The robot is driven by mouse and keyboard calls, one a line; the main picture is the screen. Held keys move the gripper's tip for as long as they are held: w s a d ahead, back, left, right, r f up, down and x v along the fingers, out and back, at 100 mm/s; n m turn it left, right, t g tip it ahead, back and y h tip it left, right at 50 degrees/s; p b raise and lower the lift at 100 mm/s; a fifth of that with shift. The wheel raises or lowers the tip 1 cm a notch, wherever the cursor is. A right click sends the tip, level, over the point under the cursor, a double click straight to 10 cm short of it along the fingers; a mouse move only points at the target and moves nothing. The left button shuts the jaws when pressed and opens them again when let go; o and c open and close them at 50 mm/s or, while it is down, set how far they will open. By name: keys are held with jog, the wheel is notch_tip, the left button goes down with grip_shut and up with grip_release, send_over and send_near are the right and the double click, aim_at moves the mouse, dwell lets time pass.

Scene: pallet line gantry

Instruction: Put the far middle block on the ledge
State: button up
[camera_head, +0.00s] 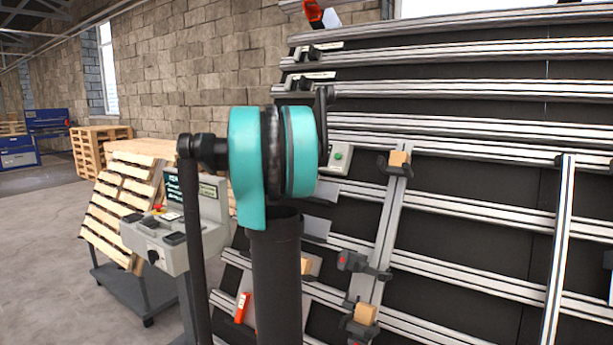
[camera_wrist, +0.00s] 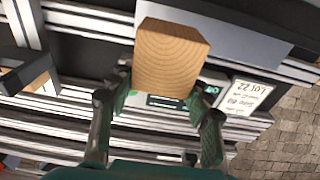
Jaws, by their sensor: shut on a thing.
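A wooden block (camera_wrist: 170,58) with visible end grain is held between the two dark green fingers of my gripper (camera_wrist: 165,86) in the wrist view. My gripper is shut on it. In the head view my gripper is hidden behind my teal and black arm. Other wooden blocks sit on dark brackets of the slanted frame: one high (camera_head: 398,158), one low (camera_head: 365,314), and one partly hidden beside my arm (camera_head: 306,266). I cannot tell which part is the ledge; a flat grey plate (camera_wrist: 235,32) lies behind the held block in the wrist view.
The black frame with metal rails (camera_head: 470,210) fills the right side. A control console (camera_head: 160,245) stands close left of my arm. A cart with pallets (camera_head: 120,200) is farther left. Open floor (camera_head: 40,230) lies at far left.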

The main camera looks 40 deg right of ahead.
jog(key=shift+a+f+x, duration=0.1)
jog(key=shift+f+x, duration=0.1)
jog(key=shift+x, duration=1.85)
jog(key=shift+a+f+x, duration=0.1)
jog(key=shift+f+x, duration=0.1)
jog(key=shift+x, duration=1.85)
jog(key=shift+f+x, duration=0.2)
jog(key=shift+x, duration=1.85)
jog(key=shift+d+f, duration=0.15)
jog(key=shift+d, duration=0.1)
jog(key=shift+a+f, duration=0.15)
jog(key=shift+f, duration=0.1)
jog(key=o, duration=1.3)
jog(key=shift+c, duration=0.2)
jog(key=shift+s, duration=0.1)
jog(key=v, duration=1.2)
